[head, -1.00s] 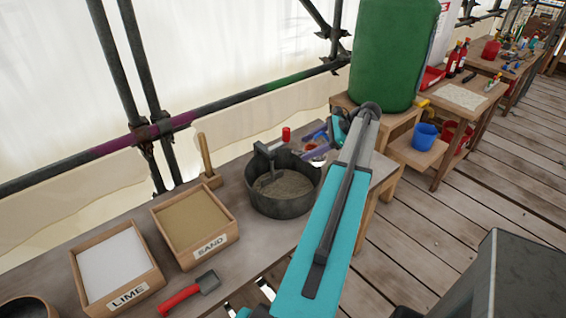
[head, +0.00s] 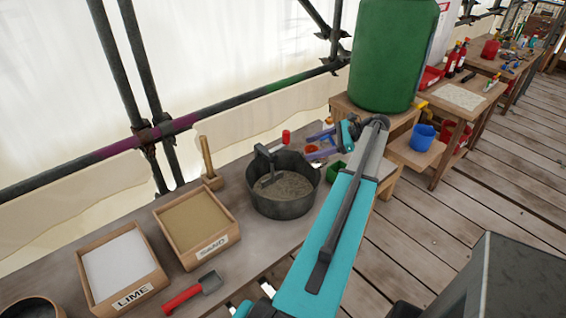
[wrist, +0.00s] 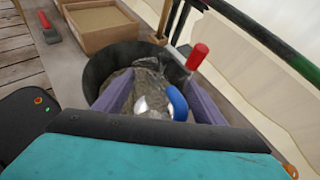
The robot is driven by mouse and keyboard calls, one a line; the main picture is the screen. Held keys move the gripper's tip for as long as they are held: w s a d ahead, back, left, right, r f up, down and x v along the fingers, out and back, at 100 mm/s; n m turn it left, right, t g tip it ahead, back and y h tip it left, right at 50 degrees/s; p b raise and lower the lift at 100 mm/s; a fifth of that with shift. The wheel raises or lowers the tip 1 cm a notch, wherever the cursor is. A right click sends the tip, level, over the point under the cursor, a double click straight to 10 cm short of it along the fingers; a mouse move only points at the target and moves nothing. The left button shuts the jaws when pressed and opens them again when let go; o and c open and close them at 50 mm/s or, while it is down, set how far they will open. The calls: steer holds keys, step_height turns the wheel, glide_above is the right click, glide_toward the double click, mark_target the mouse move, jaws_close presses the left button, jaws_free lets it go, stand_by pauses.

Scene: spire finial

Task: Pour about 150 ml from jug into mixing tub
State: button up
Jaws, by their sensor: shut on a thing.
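The mixing tub (head: 283,208) is a round dark grey tub on the bench, with a grey-brown mix and an upright dark tool in it. My gripper (head: 309,146) is just right of and behind the tub in the head view. In the wrist view its purple fingers (wrist: 158,88) are shut on the jug, whose blue curved handle (wrist: 178,102) and a pale shiny part show between them. The tub (wrist: 98,72) lies beyond the fingers there. Most of the jug is hidden, so its tilt and contents cannot be told.
A green barrel (head: 390,60) stands at the back right. Scaffold poles run behind the bench.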

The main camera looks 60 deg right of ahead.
steer(key=shift+s+d+f+t+y+p, duration=0.35)
steer(key=shift+s+d+t+y+p, duration=0.15)
steer(key=shift+s+d+t+p, duration=0.15)
steer(key=shift+s+d+r+m+t+y+p, duration=0.1)
steer(key=shift+s+d+m+t+y+p, duration=0.3)
steer(key=shift+t+p, duration=0.65)
steer(key=shift+s+d+r+m+t+y+p, duration=0.15)
steer(key=shift+s+d+t+y+p, duration=0.45)
steer(key=shift+p, duration=0.85)
steer(key=shift+s+a, duration=0.1)
